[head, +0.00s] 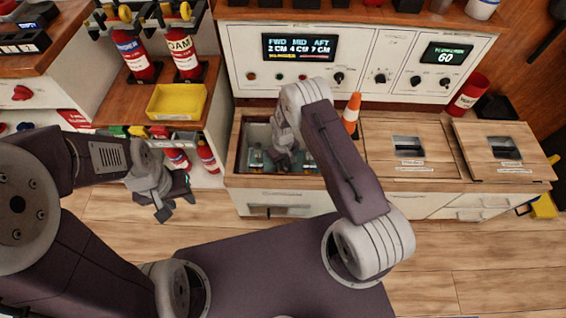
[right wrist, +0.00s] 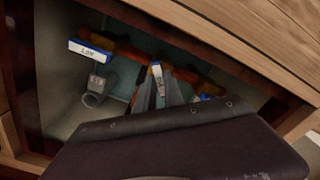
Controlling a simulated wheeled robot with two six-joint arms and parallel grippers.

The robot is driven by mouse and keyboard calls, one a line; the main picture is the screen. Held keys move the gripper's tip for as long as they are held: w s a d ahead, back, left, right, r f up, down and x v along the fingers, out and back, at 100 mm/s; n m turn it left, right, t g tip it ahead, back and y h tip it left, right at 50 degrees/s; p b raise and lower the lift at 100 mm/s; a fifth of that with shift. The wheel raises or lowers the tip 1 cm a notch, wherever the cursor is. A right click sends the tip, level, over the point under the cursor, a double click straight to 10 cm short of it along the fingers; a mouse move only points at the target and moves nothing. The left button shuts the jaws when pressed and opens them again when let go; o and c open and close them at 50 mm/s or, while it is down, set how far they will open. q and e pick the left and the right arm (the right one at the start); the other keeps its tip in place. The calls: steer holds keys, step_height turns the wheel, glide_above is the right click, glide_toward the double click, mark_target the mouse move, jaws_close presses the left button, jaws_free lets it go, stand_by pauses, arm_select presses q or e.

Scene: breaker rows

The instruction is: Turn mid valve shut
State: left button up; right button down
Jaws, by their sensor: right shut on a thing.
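My right gripper (head: 283,162) reaches down into the open bay in the bench. In the right wrist view its fingers (right wrist: 158,92) are closed on the middle valve handle (right wrist: 157,75), a narrow lever with a white label whose letters I cannot read clearly. That handle points across the orange pipe. The blue handle labelled AFT (right wrist: 90,51) lies to its left, roughly along the pipe. Another blue handle (right wrist: 204,97) is partly visible to the right. My left gripper (head: 176,207) hangs empty over the floor left of the bench, its fingers apart.
The display (head: 298,47) reads FWD 2 CM, MID 4 CM, AFT 7 CM. Closed wooden hatches (head: 407,168) lie to the right. A yellow bin (head: 176,102) and fire extinguishers (head: 184,55) are at left.

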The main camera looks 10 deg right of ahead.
steer(key=n, duration=0.5)
steer(key=shift+n+p, duration=0.3)
steer(key=shift+p, duration=0.1)
steer(key=n, duration=0.4)
steer(key=shift+n, duration=0.4)
steer(key=c, duration=1.4)
jaws_free()
steer(key=shift+c, duration=0.2)
steer(key=shift+p, duration=0.3)
step_height(320, 180, up, 9)
steer(key=p, duration=0.3)
